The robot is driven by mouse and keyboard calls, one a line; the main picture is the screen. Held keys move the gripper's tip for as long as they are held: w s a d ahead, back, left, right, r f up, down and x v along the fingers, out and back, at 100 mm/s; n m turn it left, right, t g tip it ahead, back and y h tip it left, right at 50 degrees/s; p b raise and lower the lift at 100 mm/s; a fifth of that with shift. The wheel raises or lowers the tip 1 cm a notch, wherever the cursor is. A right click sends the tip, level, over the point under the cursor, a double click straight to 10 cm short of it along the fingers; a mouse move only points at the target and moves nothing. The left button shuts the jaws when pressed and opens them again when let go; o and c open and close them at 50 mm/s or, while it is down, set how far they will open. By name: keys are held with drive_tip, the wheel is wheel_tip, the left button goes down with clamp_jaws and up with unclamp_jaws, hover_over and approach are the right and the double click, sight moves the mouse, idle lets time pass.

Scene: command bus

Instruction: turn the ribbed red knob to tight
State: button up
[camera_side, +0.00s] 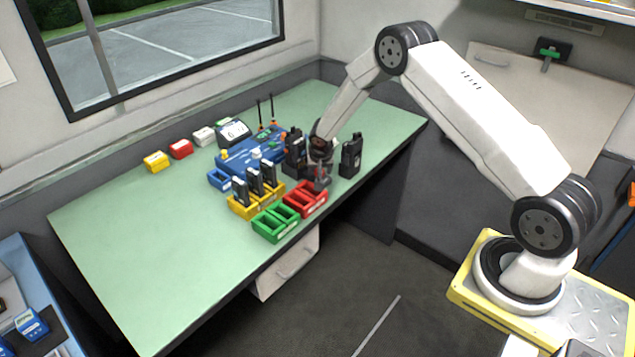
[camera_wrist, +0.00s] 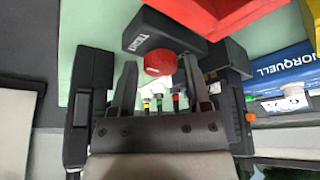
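The red knob (camera_wrist: 160,64) sits on a dark block (camera_wrist: 160,35) with white lettering, which seems to read "TIGHT", beside the knob. Its ribs are too small to make out. My gripper (camera_wrist: 161,62) is open, with one finger on each side of the knob in the wrist view. A narrow gap shows between each finger and the knob. In the side view my gripper (camera_side: 321,182) points down near the table's right end, behind the red tray (camera_side: 318,207). I cannot make out the knob in that view.
Black handheld radios (camera_side: 351,156) stand close to my gripper. Green (camera_side: 277,232) and yellow (camera_side: 240,211) trays sit to the left, the yellow one holding several dark units. A blue case (camera_side: 250,153) lies behind. The table's left side (camera_side: 130,235) is clear.

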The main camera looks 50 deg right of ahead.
drive_tip(key=shift+o, duration=0.5)
drive_tip(key=shift+r, duration=0.1)
drive_tip(key=shift+r, duration=0.35)
drive_tip(key=v, duration=0.7)
drive_tip(key=shift+s, duration=0.15)
drive_tip(key=shift+a, duration=0.15)
drive_tip(key=s+a+r+n+y, duration=0.1)
drive_tip(key=s+a+r+n, duration=0.2)
drive_tip(key=s+a, duration=0.2)
drive_tip(key=s+a+r+n+y, duration=0.1)
drive_tip(key=s+a+r+n, duration=0.2)
drive_tip(key=s, duration=0.8)
drive_tip(key=s+a+r+n+y, duration=0.1)
drive_tip(key=s+a+r+n, duration=0.2)
drive_tip(key=s+a, duration=0.4)
drive_tip(key=shift+s+r, duration=0.4)
drive_tip(key=shift+r, duration=0.3)
